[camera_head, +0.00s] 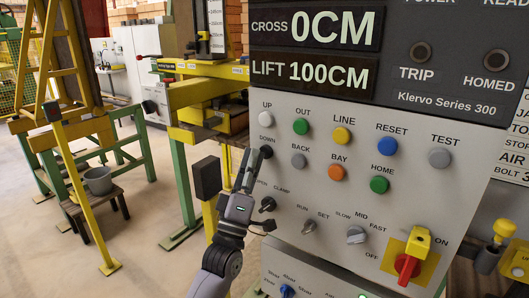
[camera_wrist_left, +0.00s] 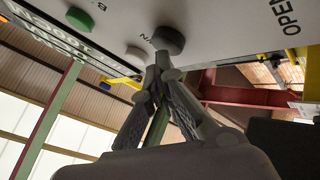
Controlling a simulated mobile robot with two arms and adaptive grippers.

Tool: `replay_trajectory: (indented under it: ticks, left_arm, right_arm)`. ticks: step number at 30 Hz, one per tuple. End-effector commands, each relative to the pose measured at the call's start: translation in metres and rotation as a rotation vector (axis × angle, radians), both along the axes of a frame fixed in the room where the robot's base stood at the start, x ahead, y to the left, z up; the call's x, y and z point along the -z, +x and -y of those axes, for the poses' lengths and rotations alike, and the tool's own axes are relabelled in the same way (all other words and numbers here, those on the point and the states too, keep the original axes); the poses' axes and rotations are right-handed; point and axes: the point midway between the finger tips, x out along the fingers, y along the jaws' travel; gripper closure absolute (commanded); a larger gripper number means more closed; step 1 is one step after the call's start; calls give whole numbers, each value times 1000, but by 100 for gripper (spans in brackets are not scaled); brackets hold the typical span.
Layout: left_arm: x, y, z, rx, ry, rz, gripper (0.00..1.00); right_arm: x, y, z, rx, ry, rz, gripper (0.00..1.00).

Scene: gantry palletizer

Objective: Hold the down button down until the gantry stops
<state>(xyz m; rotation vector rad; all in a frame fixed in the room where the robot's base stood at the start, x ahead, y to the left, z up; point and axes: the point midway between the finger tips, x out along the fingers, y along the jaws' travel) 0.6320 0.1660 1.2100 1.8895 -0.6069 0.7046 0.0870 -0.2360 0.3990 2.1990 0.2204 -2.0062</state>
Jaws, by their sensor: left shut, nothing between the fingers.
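The dark DOWN button (camera_head: 267,152) is on the grey control panel (camera_head: 325,190), below the white UP button (camera_head: 265,117). My left gripper (camera_head: 252,154) is shut and empty, with its fingertips at the left side of the DOWN button. In the left wrist view the gripper (camera_wrist_left: 163,62) has its closed tips right at the dark button (camera_wrist_left: 168,40). They look touching or nearly so; I cannot tell whether the button is pressed in. The LIFT display (camera_head: 313,73) reads 100CM and the CROSS display (camera_head: 315,30) reads 0CM. My right gripper is not in view.
Other buttons sit close by, including the grey BACK button (camera_head: 298,160) and green OUT button (camera_head: 301,127). The CLAMP knob (camera_head: 267,205) is just below my gripper. A red switch (camera_head: 407,267) is lower right. Yellow and green machine frames stand at left, with open floor between.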

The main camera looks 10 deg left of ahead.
Motion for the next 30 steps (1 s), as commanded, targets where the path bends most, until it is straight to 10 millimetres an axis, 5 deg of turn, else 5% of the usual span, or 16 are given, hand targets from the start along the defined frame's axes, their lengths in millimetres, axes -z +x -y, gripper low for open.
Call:
replay_trajectory:
  ticks: [15, 30]
  left_arm:
    - [-1, -10, -4, -1, 0, 1, 100]
    - [-1, -52, -19, -1, 0, 1, 100]
  right_arm:
    - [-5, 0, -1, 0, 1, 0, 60]
    - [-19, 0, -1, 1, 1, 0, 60]
